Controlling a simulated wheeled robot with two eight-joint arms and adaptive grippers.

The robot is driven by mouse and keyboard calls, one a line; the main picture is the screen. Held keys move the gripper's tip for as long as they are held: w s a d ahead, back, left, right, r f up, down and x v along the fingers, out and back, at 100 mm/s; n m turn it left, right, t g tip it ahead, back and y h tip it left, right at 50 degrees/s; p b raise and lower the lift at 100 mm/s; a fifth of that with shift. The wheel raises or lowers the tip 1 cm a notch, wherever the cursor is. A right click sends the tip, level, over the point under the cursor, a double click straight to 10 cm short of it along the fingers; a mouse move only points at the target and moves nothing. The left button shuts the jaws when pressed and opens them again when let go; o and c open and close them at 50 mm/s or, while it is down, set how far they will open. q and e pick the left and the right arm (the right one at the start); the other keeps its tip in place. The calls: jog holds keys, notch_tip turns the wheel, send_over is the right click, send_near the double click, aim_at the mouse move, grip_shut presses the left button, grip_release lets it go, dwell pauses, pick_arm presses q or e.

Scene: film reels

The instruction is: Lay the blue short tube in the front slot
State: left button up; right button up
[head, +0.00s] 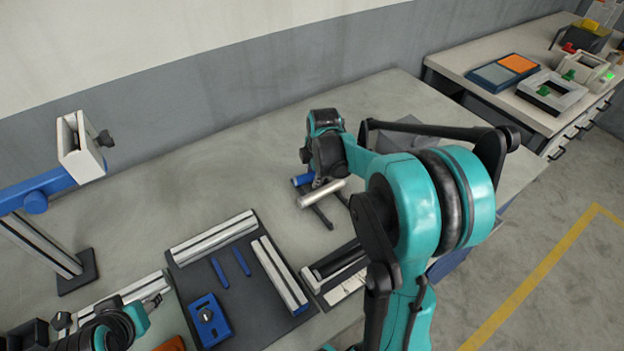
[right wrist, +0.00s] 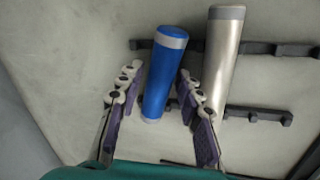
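The blue short tube (right wrist: 166,70), with grey end bands, lies across a dark notched rack (right wrist: 265,47) in the right wrist view. A longer silver tube (right wrist: 221,62) lies beside it on the right. My right gripper (right wrist: 158,84) is open, with one finger on each side of the blue tube; I cannot tell whether they touch it. In the head view the blue tube (head: 303,180) and the silver tube (head: 322,194) show just below the right gripper (head: 318,178). My left gripper (head: 112,328) is partly in view at the lower left; its fingers are unclear. Which slot is the front one is unclear.
A dark mat (head: 205,270) holds metal rails and a blue block (head: 208,320). A black tray (head: 338,272) stands right of it. A blue-armed stand (head: 80,160) rises at the left. The table's back middle is clear.

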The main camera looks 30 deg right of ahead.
jog(key=shift+r, duration=0.1)
grip_shut()
jog(key=shift+r, duration=0.1)
